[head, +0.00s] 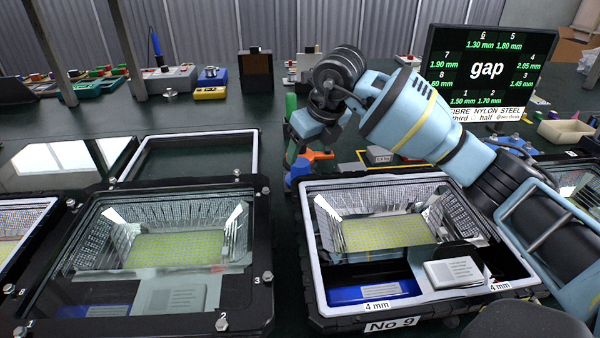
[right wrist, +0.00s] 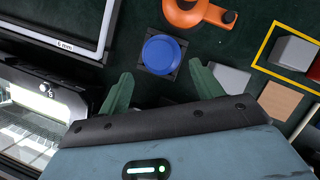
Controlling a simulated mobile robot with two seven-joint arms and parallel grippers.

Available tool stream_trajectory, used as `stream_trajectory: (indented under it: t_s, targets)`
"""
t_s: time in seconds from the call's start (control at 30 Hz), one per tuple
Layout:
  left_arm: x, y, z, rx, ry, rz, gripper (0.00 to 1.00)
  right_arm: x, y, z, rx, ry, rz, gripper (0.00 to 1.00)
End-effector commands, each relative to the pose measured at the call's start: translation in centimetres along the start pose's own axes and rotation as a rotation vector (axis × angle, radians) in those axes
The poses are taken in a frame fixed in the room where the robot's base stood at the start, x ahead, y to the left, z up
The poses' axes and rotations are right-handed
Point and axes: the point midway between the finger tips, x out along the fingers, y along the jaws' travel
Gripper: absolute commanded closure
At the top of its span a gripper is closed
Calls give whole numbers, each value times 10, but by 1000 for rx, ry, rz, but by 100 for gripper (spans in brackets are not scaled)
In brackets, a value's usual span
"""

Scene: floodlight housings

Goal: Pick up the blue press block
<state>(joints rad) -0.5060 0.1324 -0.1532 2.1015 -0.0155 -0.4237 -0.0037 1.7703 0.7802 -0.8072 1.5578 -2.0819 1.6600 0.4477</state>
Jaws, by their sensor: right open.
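The blue press block, a round blue cap on a dark square base, stands on the dark green bench in the right wrist view (right wrist: 161,54). In the head view a blue piece of it (head: 298,171) shows just left of the right-hand housing, partly hidden. My right gripper has green fingers spread apart and empty in the right wrist view (right wrist: 162,86). The block appears just past the fingertips, about centred between them, and I see no contact. In the head view my right gripper (head: 291,135) hangs over that spot. My left gripper is not in view.
An orange tool (right wrist: 200,13) lies close beside the block. Right of it are a grey block (right wrist: 294,52) in a yellow outline, a tan block (right wrist: 280,100) and other small pieces. A framed floodlight housing (head: 312,270) stands close by; a "gap" screen (head: 487,70) is behind.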

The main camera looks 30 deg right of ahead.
Motion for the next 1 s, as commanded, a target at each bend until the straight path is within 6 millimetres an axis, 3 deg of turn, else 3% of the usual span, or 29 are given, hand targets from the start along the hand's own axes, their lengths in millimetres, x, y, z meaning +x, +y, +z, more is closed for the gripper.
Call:
stream_trajectory:
  t_s: [0.1, 0.37, 0.7, 0.97, 1.0]
  targets:
    - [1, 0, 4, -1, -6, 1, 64, 13, 0, -1, 0, 3, 1, 34]
    - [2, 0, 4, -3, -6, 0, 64, 20, 1, 0, -1, 1, 1, 34]
    - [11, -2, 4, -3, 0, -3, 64, 64, 1, 2, 0, 3, 0, 34]
    - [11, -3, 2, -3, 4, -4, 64, 66, 1, 3, -1, 1, 0, 34]
    - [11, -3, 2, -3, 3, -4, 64, 66, 1, 3, -1, 1, 0, 40]
